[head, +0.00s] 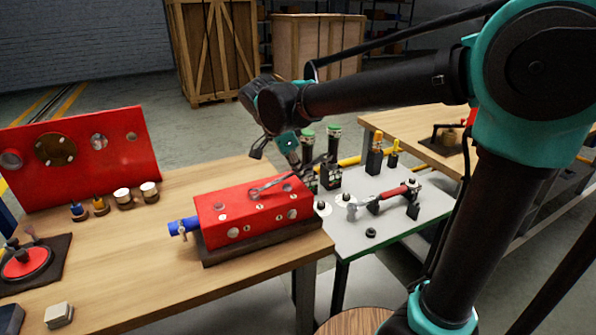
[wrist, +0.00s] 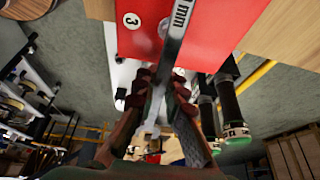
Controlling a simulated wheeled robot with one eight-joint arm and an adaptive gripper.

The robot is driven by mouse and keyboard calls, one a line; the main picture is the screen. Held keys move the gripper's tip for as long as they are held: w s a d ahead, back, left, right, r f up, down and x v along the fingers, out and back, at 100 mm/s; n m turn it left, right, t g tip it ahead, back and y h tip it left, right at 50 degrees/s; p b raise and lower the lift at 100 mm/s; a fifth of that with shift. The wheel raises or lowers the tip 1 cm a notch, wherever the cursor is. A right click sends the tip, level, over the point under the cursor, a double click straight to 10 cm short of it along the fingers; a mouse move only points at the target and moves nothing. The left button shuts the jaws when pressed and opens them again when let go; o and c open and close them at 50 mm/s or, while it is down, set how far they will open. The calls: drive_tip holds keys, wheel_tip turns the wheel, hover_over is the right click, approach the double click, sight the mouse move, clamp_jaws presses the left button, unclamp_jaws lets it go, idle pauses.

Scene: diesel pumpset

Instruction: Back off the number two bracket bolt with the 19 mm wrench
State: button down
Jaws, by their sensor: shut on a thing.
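The steel wrench (head: 277,184) lies slantwise over the top of the red block (head: 240,215), one end toward the block's middle. My gripper (head: 306,172) is at the block's right end, and dark fixtures behind it blur its outline. In the wrist view my gripper (wrist: 160,82) is shut on the wrench (wrist: 176,35), whose shank shows "mm"; the size figure is cut off. The wrench's far end is out of that view. A round bolt head (wrist: 163,28) shows beside the shank, near a white label "3" (wrist: 131,20). I cannot tell which bolt is number two.
A grey side table (head: 395,222) at right holds a red-handled tool (head: 392,193) and a black ring (head: 371,232). Green-topped cylinders (head: 334,135) stand close behind my gripper. A red panel (head: 80,155) stands at left. The wooden table's front is mostly clear.

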sight(282, 175)
drive_tip(key=shift+f, duration=0.55)
idle(0.4)
drive_tip(key=shift+w+a+f+n+t, duration=0.1)
drive_tip(key=shift+w+a+n+t, duration=0.05)
drive_tip(key=shift+w+a+n, duration=0.3)
drive_tip(key=shift+w+a+n+t, duration=0.15)
drive_tip(key=shift+w+a+n, duration=0.05)
drive_tip(key=shift+w+n, duration=0.35)
drive_tip(key=shift+w+a+n+y, duration=0.5)
drive_tip(key=shift+w+a+n, duration=0.25)
drive_tip(key=shift+n, duration=0.15)
drive_tip(key=w+a+n, duration=0.1)
drive_tip(key=a+n+t+y, duration=0.1)
drive_tip(key=n, duration=0.1)
drive_tip(key=shift+w+a, duration=0.35)
drive_tip(key=shift+a, duration=0.05)
drive_tip(key=a+n, duration=0.1)
drive_tip(key=w+a+n+y, duration=0.1)
drive_tip(key=shift+a, duration=0.3)
